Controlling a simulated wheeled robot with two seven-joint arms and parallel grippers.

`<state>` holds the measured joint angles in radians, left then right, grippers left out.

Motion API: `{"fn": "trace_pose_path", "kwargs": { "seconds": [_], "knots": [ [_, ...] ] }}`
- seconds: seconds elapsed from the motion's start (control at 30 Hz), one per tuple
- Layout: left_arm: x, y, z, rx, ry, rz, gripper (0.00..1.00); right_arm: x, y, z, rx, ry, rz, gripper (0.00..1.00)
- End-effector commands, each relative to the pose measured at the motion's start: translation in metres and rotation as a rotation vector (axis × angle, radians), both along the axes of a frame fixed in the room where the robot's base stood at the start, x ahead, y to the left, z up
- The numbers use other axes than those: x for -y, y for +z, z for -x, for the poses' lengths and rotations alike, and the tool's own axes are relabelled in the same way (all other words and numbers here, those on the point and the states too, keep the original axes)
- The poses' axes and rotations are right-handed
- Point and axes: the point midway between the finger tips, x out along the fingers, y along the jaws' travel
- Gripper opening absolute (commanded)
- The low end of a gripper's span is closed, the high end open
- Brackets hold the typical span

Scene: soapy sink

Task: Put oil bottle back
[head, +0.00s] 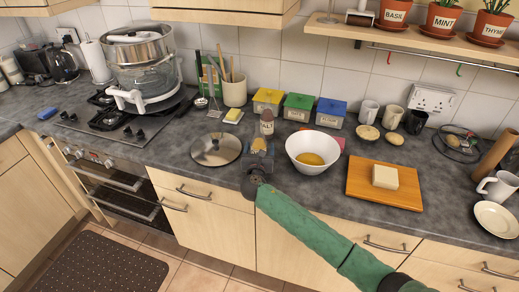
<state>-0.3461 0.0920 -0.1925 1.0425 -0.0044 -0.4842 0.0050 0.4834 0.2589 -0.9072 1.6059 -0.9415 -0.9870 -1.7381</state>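A small bottle-like item (267,127) with a brown top and a pale label stands on the counter, left of the white bowl; I take it to be the oil bottle, but it is too small to be sure. My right gripper (259,151), on the green arm from the lower right, is just in front of it at the counter's front part. Something yellowish shows at its fingertips; I cannot tell whether this is part of the bottle or whether the fingers are closed on it. My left gripper is not in view.
A white bowl (311,148) with yellow contents and a wooden board (400,201) with a pale block are to the right. A lid (215,149) lies to the left. Yellow, green and blue boxes (299,107) stand behind. A steamer (141,62) sits on the hob. A shelf (440,43) holds herb pots.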

Motion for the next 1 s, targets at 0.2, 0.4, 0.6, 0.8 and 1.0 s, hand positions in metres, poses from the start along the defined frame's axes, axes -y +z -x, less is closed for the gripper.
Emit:
{"fn": "trace_pose_path", "kwargs": {
  "seconds": [0.2, 0.4, 0.6, 0.8, 1.0],
  "knots": [
    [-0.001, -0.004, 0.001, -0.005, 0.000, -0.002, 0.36, -0.001, 0.001, 0.005, 0.000, 0.001, -0.002, 0.75],
    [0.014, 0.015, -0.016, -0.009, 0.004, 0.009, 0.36, -0.003, -0.002, 0.031, -0.001, 0.002, -0.003, 0.75],
    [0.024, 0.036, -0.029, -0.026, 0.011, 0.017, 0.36, -0.006, -0.002, 0.063, -0.001, 0.002, -0.002, 0.75],
    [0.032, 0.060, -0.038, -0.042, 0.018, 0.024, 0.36, -0.009, 0.000, 0.093, 0.000, 0.002, -0.001, 0.75],
    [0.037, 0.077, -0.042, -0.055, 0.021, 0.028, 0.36, -0.010, 0.001, 0.113, 0.000, 0.001, -0.001, 0.75]
  ]
}}
